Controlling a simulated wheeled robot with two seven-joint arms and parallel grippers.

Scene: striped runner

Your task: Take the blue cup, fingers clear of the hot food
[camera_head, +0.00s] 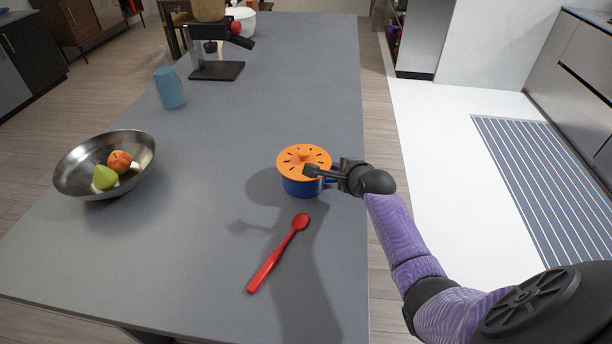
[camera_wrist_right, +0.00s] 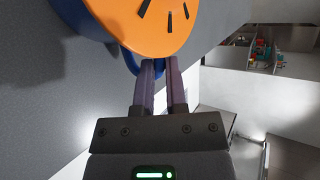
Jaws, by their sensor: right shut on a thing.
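The blue cup (camera_head: 302,187) is right of the middle of the grey table in the head view, upright under an orange slotted lid (camera_head: 297,154). My right gripper (camera_head: 318,172) reaches it from the right. In the right wrist view, its two fingers (camera_wrist_right: 161,65) are shut on the blue handle (camera_wrist_right: 129,62) at the cup's side, just below the lid's edge. The fingertips are partly hidden under the lid there, and any food is hidden by the lid. I cannot tell whether the cup's base touches the table. My left gripper is not in view.
A red spoon (camera_head: 278,254) lies in front of the cup. A metal bowl (camera_head: 73,173) with fruit stands left, a blue tumbler (camera_head: 170,90) behind it. A black coffee machine (camera_head: 217,70) stands further back. The table (camera_head: 190,240) is clear between bowl and cup; its right edge is close.

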